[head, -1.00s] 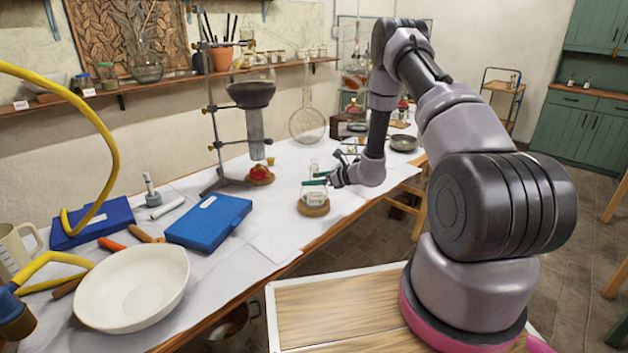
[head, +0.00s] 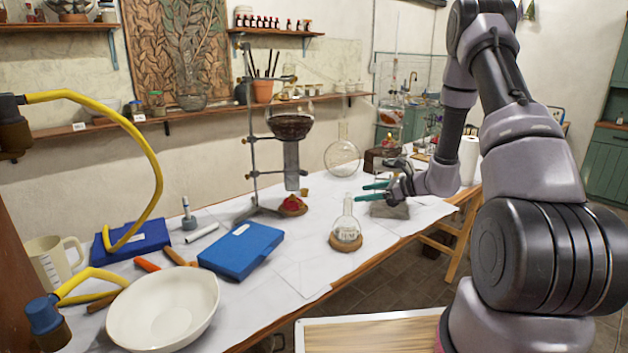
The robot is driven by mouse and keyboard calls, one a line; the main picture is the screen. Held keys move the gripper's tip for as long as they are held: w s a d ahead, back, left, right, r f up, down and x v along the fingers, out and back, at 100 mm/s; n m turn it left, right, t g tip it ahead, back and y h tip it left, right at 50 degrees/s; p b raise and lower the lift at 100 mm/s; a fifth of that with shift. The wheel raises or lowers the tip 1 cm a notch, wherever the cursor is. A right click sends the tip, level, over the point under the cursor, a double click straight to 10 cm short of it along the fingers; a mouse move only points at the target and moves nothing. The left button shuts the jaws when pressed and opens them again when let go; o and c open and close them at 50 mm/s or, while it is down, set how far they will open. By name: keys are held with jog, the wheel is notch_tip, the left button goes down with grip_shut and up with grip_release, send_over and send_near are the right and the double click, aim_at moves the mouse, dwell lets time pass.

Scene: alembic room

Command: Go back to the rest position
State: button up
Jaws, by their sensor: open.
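My gripper (head: 374,191) is at the end of my arm, right of centre in the head view. Its two green-tipped fingers are apart, with nothing between them. They point left, above the table and just right of the neck of a small glass flask (head: 346,232). The flask stands upright on a round cork ring (head: 345,244) on the white-covered table (head: 290,262). A gap shows between the fingers and the flask; its depth is hard to tell.
A stand holds a dark-filled round flask (head: 290,125) above a red item (head: 292,204). A blue case (head: 241,250), a white bowl (head: 163,309) and a beige mug (head: 52,263) are on the left. A large clear flask (head: 343,157) stands behind my gripper.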

jog(key=s+a+r+n+g+h, duration=0.1)
jog(key=s+a+r+n+g, duration=0.15)
jog(key=s+r+n, duration=0.55)
jog(key=s+a+r+n+g, duration=0.25)
jog(key=s+r, duration=0.25)
jog(key=r, duration=0.7)
jog(key=s+d+r+n+t+h, duration=0.2)
jog(key=s+r, duration=0.4)
jog(key=s, duration=0.3)
jog(key=s+d+r+n+t+h, duration=0.2)
jog(key=s+d+r+n+h, duration=0.2)
jog(key=s, duration=0.6)
notch_tip(320, 180, up, 3)
jog(key=n+h, duration=0.2)
jog(key=n, duration=0.1)
jog(key=shift+s+d+f, duration=0.15)
jog(key=shift+d+f, duration=0.05)
jog(key=shift+d, duration=0.1)
